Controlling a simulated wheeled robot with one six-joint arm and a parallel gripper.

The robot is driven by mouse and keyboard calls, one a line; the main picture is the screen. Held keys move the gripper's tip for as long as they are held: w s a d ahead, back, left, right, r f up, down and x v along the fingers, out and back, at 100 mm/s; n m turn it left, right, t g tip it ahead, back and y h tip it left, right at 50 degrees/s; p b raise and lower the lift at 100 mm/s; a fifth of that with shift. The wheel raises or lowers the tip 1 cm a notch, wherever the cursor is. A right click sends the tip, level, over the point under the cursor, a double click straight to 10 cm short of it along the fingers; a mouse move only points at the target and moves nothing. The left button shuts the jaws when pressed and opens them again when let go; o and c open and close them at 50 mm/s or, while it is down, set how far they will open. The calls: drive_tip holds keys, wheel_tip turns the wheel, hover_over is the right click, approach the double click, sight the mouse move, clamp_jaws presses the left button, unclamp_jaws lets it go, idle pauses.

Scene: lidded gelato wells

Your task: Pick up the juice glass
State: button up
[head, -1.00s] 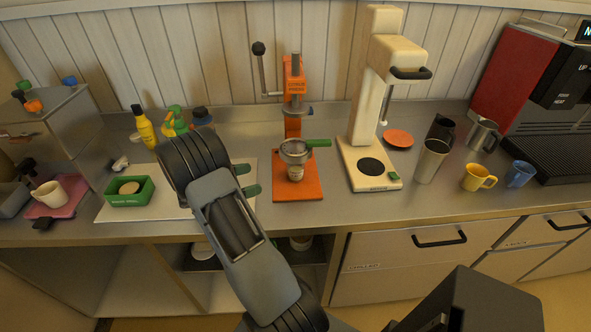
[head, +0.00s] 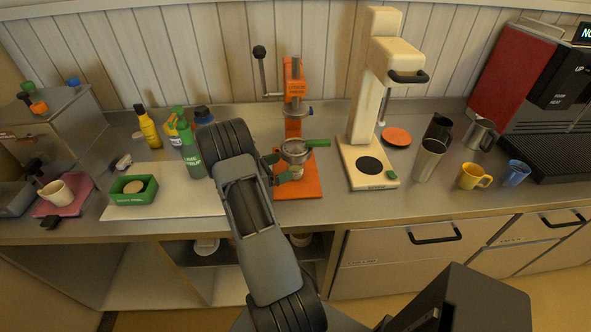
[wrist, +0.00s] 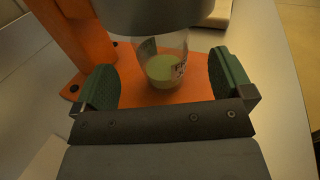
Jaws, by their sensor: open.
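The juice glass (wrist: 163,67) is clear, with pale green liquid and a dark printed label. It stands upright on the orange base of the citrus press, under the metal cup; its top is hidden by that cup in the wrist view. In the head view the glass (head: 298,171) shows just right of my gripper (head: 277,168). My gripper (wrist: 165,82) is open, its green pads to the left and right of the glass and apart from it, with the glass toward the far end of the gap.
The orange citrus press (head: 293,95) has a grey cup with a green handle (head: 317,143) above the glass. A cream machine (head: 370,100) stands to the right. A green bottle (head: 191,155) and a green box (head: 134,190) are to the left.

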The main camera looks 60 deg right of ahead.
sight(287, 164)
drive_tip(key=shift+p+x, duration=0.55)
drive_tip(key=shift+x, duration=1.45)
drive_tip(key=shift+r, duration=0.1)
drive_tip(key=c, duration=1)
drive_tip(key=shift+c, duration=0.4)
drive_tip(key=shift+r, duration=0.15)
